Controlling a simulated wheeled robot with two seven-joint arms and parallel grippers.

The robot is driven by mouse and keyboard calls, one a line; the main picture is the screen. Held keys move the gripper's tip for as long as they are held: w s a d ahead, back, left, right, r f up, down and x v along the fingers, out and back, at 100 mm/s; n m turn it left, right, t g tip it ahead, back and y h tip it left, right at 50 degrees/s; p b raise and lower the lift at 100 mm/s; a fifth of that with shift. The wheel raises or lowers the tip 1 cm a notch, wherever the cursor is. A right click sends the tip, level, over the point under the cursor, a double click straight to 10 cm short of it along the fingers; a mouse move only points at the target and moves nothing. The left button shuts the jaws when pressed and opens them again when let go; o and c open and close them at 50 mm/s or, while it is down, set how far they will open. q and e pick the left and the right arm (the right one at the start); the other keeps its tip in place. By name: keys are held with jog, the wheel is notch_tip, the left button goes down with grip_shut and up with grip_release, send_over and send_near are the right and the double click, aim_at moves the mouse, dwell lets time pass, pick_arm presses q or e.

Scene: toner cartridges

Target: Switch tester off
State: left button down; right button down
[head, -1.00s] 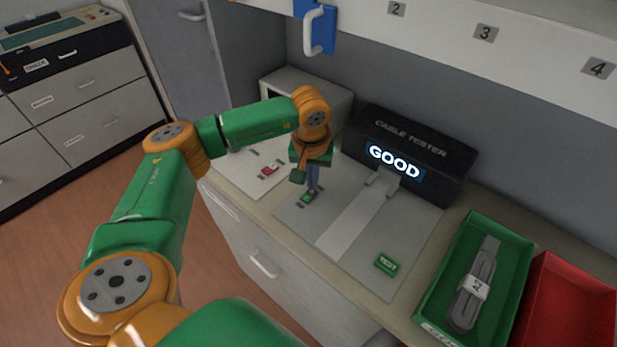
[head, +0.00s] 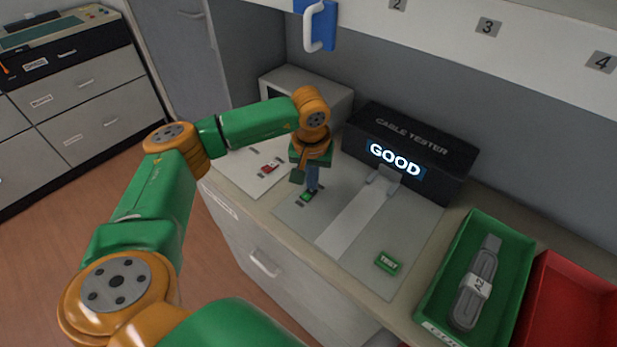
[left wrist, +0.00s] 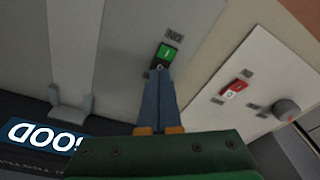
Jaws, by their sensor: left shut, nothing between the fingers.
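The black cable tester (head: 412,150) stands at the back of the counter, its screen (head: 395,160) lit with "GOOD". Its grey base plate (head: 345,265) carries a small green rocker switch (head: 306,196), which also shows in the left wrist view (left wrist: 167,52) with an "I" mark and a label reading "NO" upside down or similar. My left gripper (head: 311,188) is shut and empty, pointing down with its blue fingertips (left wrist: 159,72) right at the near edge of the green switch. I cannot tell whether they touch it. My right gripper is not in view.
A red switch (head: 270,168) sits on a separate light panel to the left, with a round knob (left wrist: 287,110) beside it in the wrist view. A green TEST button (head: 387,262) is on the plate. A green tray (head: 447,262) with a cable and a red tray (head: 570,300) stand right.

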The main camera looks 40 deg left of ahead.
pick_arm(q)
jog(key=shift+f+b, duration=0.35)
jog(key=shift+f, duration=0.15)
notch_tip(320, 180, up, 7)
jog(key=p, duration=0.5)
dwell(0.4)
